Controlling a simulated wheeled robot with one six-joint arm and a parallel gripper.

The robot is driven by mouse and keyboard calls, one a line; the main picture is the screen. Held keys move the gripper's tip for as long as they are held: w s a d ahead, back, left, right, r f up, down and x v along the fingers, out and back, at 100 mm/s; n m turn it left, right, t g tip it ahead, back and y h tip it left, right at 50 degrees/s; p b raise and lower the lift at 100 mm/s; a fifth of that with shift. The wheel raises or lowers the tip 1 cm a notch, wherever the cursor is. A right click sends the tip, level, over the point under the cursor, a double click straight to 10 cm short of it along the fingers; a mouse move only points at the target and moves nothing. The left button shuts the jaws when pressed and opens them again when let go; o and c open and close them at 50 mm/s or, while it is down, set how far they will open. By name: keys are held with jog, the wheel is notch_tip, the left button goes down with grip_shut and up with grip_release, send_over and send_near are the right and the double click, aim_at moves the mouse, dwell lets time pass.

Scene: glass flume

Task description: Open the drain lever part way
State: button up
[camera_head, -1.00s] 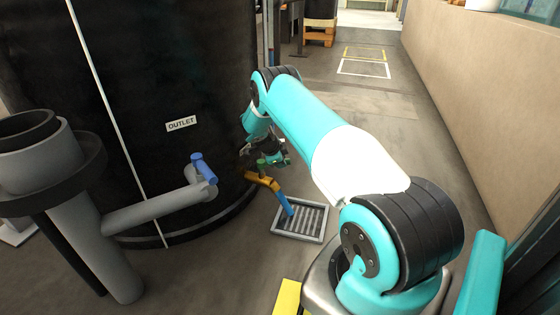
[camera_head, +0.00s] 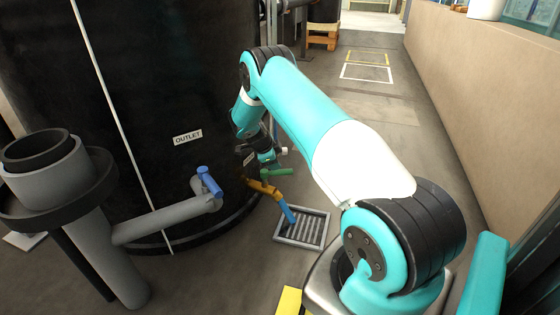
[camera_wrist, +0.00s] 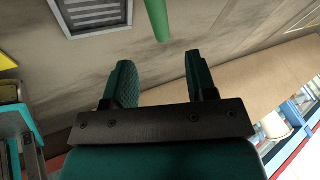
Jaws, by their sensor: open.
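The drain valve is a brass-coloured tap (camera_head: 263,188) low on the black tank's side, with a blue spout (camera_head: 287,213) pointing down to a floor grate. Its green lever (camera_head: 278,173) sticks out to the right in the head view. In the wrist view the end of a green bar (camera_wrist: 156,18) shows at the top, ahead of the gap between my fingers. My gripper (camera_wrist: 158,58) is open and nothing is between its fingers. In the head view my gripper (camera_head: 270,156) is just above the lever, partly hidden by my arm; contact cannot be told.
The black tank (camera_head: 160,80) stands close on the left. A grey outlet pipe (camera_head: 165,222) with a blue handle (camera_head: 209,181) is left of the tap. The floor grate (camera_head: 318,213) lies below the spout. Open floor stretches right to a beige wall (camera_head: 480,100).

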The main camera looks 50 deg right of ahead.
jog(key=p+v, duration=0.2)
jog(key=v, duration=0.6)
jog(key=shift+p, duration=0.3)
jog(key=shift+a, duration=0.1)
jog(key=s+a+r+n+t+y+p, duration=0.1)
jog(key=s+a+r+n+y, duration=0.15)
jog(key=a+r+n, duration=0.75)
jog(key=s+a+r+n+t+y+p, duration=0.1)
jog(key=s+a+r+n+y+p, duration=0.3)
jog(key=a+r, duration=0.85)
jog(key=s+a+r+n+g+y, duration=0.15)
jog(key=s+a+r+n, duration=0.35)
jog(key=s+a+n, duration=0.6)
jog(key=s+a+r+n+y, duration=0.2)
jog(key=s+a+r+n, duration=0.55)
jog(key=s, duration=0.65)
notch_tip(320, 180, up, 36)
jog(key=n+p, duration=0.1)
jog(key=p, duration=3.7)
jog(key=shift+s+n, duration=0.2)
jog(key=shift+n, duration=0.15)
